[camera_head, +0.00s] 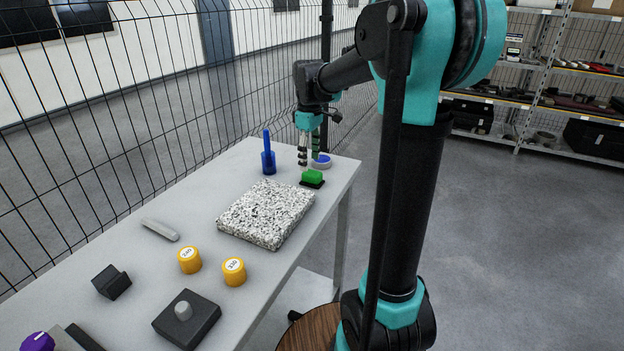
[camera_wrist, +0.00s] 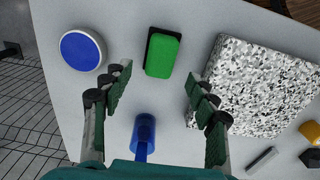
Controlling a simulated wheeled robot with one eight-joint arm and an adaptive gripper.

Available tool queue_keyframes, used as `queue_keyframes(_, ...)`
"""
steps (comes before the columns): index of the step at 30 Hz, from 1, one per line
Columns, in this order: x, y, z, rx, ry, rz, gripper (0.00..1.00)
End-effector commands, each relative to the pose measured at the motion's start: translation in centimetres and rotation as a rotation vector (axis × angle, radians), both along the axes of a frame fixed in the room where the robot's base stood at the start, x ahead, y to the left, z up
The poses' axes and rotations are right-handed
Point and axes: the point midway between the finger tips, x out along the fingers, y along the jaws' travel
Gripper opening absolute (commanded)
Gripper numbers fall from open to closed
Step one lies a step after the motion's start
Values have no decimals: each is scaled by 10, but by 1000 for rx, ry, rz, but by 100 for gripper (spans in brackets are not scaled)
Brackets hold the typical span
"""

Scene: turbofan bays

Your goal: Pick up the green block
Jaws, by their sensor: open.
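The green block (camera_head: 313,176) sits on a dark base at the far right end of the grey table, and it also shows upright in the wrist view (camera_wrist: 162,56). My gripper (camera_head: 310,158) points down above the table, just behind the block in the head view. In the wrist view my gripper (camera_wrist: 160,80) is open and empty, with its two fingers apart. The block lies just ahead of the gap between the fingertips. I cannot tell the exact height of the fingertips over the table.
A blue pen-like object in a holder (camera_head: 268,158) stands left of my gripper. A blue-topped white disc (camera_head: 322,161) lies behind the block. A speckled stone slab (camera_head: 262,215) lies close by. Two yellow weights (camera_head: 189,260) and dark blocks are nearer. A wire fence (camera_head: 150,110) runs behind the table.

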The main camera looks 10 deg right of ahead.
Motion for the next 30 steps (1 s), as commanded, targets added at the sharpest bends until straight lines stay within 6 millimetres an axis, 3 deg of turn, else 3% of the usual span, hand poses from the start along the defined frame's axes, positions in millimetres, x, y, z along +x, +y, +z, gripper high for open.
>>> queue_keyframes(5,1,0,-11,0,0,0,59)
queue_keyframes(15,1,1,-53,0,0,0,59)
queue_keyframes(23,1,1,-56,0,0,0,59)
queue_keyframes(30,1,1,-56,0,0,0,31)
